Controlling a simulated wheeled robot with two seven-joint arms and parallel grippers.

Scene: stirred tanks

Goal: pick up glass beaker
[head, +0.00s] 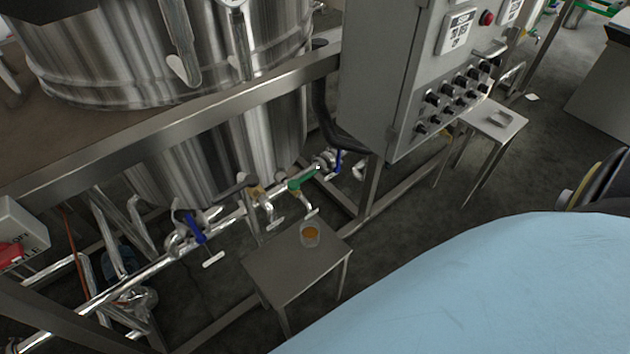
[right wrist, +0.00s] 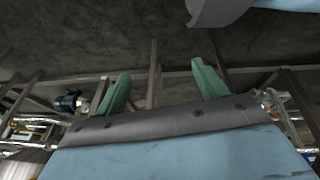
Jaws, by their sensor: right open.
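The glass beaker (head: 310,235) stands upright on a small metal table (head: 290,268) in the head view, below the pipes. It is clear and holds an amber-brown content. My right gripper (right wrist: 162,82) shows in the right wrist view with its two green fingers spread apart and nothing between them. The beaker cannot be made out in the right wrist view. Neither gripper shows in the head view. The large light blue surface at the lower right of the head view looks like part of my own body.
A steel tank (head: 215,140) and a pipe run with blue-handled valves (head: 196,228) and a green-handled valve (head: 302,180) stand behind the small table. A grey control cabinet (head: 390,80) stands to its right. A second small table (head: 505,122) is farther right. Dark floor lies between.

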